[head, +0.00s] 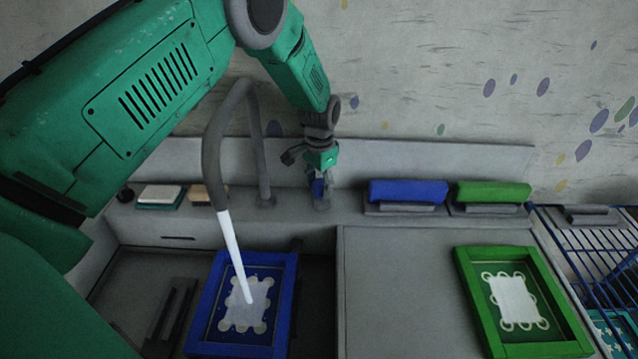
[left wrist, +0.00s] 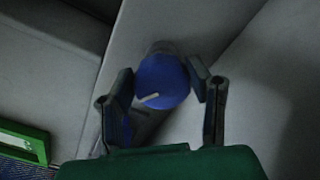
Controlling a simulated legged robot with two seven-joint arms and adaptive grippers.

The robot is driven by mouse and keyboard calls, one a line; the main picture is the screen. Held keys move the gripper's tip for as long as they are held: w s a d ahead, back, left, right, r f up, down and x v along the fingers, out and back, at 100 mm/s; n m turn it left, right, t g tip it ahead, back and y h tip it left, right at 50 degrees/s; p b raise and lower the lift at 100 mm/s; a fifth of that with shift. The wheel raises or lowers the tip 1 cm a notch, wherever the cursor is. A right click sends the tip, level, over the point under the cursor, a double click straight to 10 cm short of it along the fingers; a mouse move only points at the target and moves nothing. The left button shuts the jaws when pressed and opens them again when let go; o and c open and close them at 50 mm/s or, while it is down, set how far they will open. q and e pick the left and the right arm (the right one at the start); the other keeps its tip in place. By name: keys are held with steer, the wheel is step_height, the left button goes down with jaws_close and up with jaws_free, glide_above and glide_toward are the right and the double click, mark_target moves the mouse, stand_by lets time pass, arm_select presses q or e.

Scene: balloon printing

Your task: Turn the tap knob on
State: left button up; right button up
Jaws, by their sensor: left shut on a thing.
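A blue round tap knob (left wrist: 162,80) with a pale pointer mark sits between the fingers of my left gripper (left wrist: 160,88) in the left wrist view. In the head view my left gripper (head: 318,182) points down onto the knob at the back ledge and mostly hides it. The fingers are shut on the knob. The dark curved tap (head: 213,150) stands to the left of the gripper. A white stream of water (head: 234,255) runs from its spout into the blue frame (head: 290,285) in the sink. My right gripper is not in view.
A green frame (head: 466,275) lies on the counter at the right. Blue (head: 408,191) and green (head: 493,192) blocks sit on the back ledge. A blue wire rack (head: 592,262) stands at far right. My left arm covers the left side.

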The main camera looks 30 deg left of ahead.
mark_target(322, 184)
arm_select(q)
steer(key=n, duration=0.6)
steer(key=shift+w+d+r+n+p, duration=0.2)
steer(key=shift+w+r+n+p, duration=0.05)
steer(key=shift+w+n+p, duration=0.1)
stand_by(0.5)
steer(key=o, duration=1.2)
steer(key=shift+c, duration=0.2)
steer(key=shift+f, duration=0.2)
step_height(322, 184, up, 12)
steer(key=shift+f, duration=0.1)
steer(key=shift+f, duration=0.1)
